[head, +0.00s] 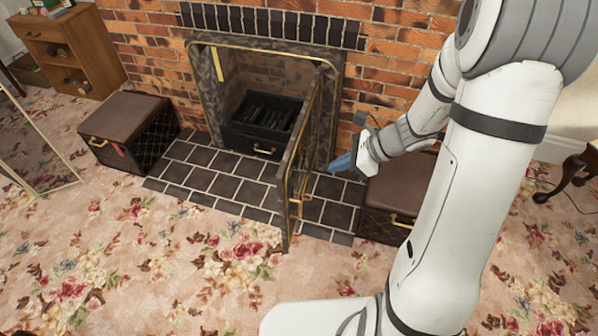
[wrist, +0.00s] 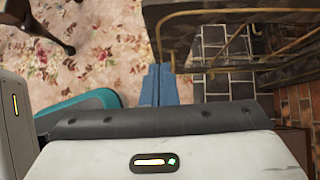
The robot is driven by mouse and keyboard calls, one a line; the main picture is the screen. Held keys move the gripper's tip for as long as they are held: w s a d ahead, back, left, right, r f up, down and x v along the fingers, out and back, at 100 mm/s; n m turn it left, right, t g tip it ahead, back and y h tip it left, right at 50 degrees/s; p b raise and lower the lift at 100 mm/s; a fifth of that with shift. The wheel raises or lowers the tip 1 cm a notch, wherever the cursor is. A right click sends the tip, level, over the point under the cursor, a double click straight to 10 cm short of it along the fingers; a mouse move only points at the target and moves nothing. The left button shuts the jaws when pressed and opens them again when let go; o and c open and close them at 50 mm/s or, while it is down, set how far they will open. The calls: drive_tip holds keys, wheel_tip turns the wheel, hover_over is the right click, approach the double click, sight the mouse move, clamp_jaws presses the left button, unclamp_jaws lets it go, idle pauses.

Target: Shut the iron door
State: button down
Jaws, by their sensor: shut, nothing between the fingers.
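The iron door (head: 297,158) of the fireplace stands wide open, jutting out over the tiled hearth from the right side of the opening. It is dark with brass edging, and a brass handle (head: 302,204) shows on its right side near the free edge. The door also fills the upper middle of the wrist view (wrist: 187,27), with brass bars along it. My gripper (head: 340,164) is to the right of the door, its blue fingers shut and empty. The fingers (wrist: 160,84) point towards the door's lower edge in the wrist view; I cannot tell whether they touch.
The fireplace opening (head: 262,82) holds a black grate (head: 262,125). A brown chest (head: 125,132) stands left of the tiled hearth (head: 205,172), and another (head: 385,212) stands right, partly behind my arm. Floral carpet (head: 170,255) in front is clear.

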sight(285, 179)
drive_tip(key=shift+w+a+r+b+x, duration=0.15)
drive_tip(key=shift+a+r+b+x, duration=0.3)
drive_tip(key=shift+x, duration=1.7)
drive_tip(key=shift+w+a+r+b+x, duration=0.15)
drive_tip(key=shift+b+x, duration=0.45)
drive_tip(key=shift+x, duration=1.5)
drive_tip(key=shift+w+a+r+b+x, duration=0.1)
drive_tip(key=shift+a+r+b+x, duration=0.35)
drive_tip(key=shift+x, duration=1.7)
drive_tip(key=shift+d, duration=0.15)
